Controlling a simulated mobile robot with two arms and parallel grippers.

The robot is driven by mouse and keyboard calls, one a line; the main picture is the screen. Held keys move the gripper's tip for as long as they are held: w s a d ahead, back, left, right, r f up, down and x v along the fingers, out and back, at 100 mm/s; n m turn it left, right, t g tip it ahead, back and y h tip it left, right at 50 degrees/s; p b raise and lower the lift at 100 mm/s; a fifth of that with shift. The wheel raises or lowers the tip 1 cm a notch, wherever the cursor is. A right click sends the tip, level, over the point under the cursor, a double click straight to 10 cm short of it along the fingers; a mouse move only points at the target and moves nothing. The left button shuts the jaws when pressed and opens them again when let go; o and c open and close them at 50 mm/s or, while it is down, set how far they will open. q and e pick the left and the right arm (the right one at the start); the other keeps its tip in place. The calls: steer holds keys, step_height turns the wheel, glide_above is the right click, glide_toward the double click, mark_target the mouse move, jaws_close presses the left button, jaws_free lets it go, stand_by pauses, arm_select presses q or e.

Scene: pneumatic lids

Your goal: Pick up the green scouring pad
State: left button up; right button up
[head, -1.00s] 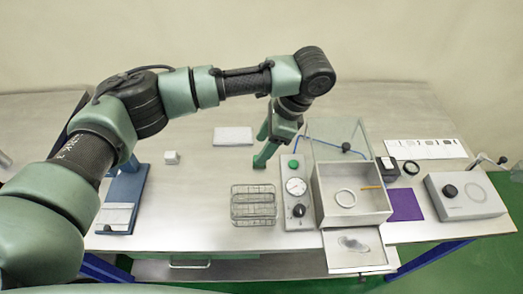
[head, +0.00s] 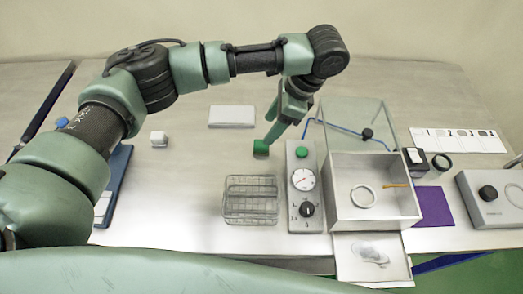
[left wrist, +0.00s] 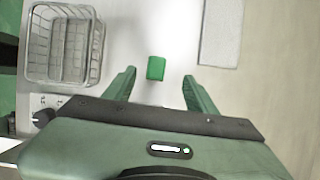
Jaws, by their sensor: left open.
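The green scouring pad (head: 261,147) is a small green block on the metal table, between the wire basket and the white flat slab. In the left wrist view the pad (left wrist: 156,68) lies in the gap between my two fingertips, apart from both. My left gripper (head: 276,123) points down at the pad from above. It is open and empty, and it also shows in the left wrist view (left wrist: 159,76). In the head view the fingers overlap, so their exact height over the pad is hard to tell. My right gripper is not in view.
The wire basket (head: 250,200) stands in front of the pad. The gauge panel (head: 303,185) with a green button and the box with a raised clear lid (head: 375,190) stand to the right.

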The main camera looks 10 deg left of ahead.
mark_target(261, 143)
arm_select(q)
steer(key=shift+x, duration=0.85)
steer(key=p+x, duration=0.2)
steer(key=x, duration=0.3)
steer(key=shift+s+d+f+p, duration=0.1)
steer(key=shift+s+f+p, duration=0.15)
steer(key=shift+p, duration=0.1)
steer(key=shift+f, duration=0.4)
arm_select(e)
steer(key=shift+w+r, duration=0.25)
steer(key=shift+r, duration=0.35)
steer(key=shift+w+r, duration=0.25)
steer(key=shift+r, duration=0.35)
arm_select(q)
steer(key=shift+c, duration=0.3)
jaws_close()
steer(key=shift+r, duration=0.1)
